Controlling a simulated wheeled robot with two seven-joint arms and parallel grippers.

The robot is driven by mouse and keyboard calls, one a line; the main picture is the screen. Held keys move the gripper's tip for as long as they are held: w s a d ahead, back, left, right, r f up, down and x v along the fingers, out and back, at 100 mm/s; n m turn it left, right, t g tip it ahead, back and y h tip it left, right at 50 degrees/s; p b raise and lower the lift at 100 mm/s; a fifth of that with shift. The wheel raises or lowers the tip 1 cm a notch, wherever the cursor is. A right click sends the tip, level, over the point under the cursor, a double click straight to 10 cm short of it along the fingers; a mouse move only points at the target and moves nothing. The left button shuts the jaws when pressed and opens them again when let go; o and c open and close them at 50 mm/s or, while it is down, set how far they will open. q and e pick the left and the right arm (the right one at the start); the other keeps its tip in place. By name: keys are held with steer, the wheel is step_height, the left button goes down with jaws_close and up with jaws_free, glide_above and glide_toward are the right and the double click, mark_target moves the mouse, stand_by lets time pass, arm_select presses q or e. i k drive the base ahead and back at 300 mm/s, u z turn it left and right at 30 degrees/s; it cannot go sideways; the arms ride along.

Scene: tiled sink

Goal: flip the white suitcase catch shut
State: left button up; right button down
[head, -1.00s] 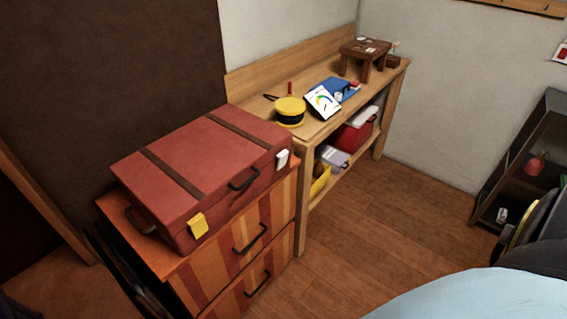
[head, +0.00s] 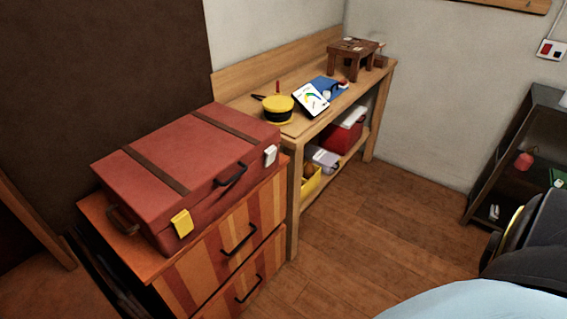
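The red suitcase (head: 180,178) with two brown straps lies on top of a striped drawer chest. Its white catch (head: 270,155) is on the front face near the right corner. A yellow catch (head: 182,222) is on the same face near the left corner. A dark handle (head: 231,175) sits between the two catches. The white catch is too small for me to tell whether it is open or shut. Neither of my grippers is in view.
The orange striped chest (head: 217,262) with dark handles stands under the suitcase. A wooden workbench (head: 330,125) adjoins it, holding a yellow tin (head: 278,109) and a small brown stool (head: 355,52). A dark shelf (head: 520,150) stands at right. Wooden floor (head: 370,220) is clear between them.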

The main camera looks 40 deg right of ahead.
mark_target(271, 151)
steer(key=k, duration=0.6)
steer(key=z, duration=0.5)
steer(key=i, duration=1.25)
steer(key=u, duration=0.3)
